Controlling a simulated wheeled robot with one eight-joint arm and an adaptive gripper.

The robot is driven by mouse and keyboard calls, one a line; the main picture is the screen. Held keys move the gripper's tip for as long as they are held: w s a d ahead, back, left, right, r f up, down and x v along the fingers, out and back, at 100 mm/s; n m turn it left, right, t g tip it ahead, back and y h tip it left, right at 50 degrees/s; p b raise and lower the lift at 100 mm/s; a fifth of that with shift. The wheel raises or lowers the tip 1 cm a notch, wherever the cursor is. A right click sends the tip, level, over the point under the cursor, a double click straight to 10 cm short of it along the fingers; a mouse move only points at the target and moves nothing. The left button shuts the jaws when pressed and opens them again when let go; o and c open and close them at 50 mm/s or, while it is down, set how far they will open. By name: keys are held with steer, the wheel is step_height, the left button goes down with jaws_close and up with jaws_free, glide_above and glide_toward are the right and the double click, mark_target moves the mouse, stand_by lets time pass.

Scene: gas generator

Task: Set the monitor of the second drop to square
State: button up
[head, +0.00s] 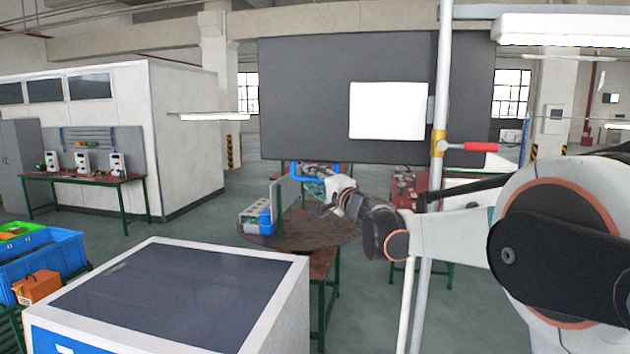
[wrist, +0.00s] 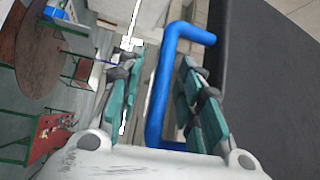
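A large dark flat panel (head: 310,100), likely the monitor, hangs upright at the centre of the head view, with a white rectangle (head: 387,110) on its right part. A blue bar handle (head: 293,168) is at its lower edge. My gripper (head: 318,176) is at this handle, small in the head view. In the wrist view the blue handle (wrist: 160,95) runs between the green fingers of my gripper (wrist: 163,100). Gaps show on both sides, so the fingers are open around the handle. The dark panel (wrist: 265,75) fills the right of the wrist view.
A round-topped table (head: 325,232) with a grey-blue device (head: 257,218) is below. A white cabinet (head: 170,295) is in front, with blue crates (head: 45,258) at left.

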steer(key=shift+s+a, duration=0.1)
steer(key=shift+s, duration=0.1)
steer(key=v, duration=1.2)
steer(key=shift+w, duration=0.1)
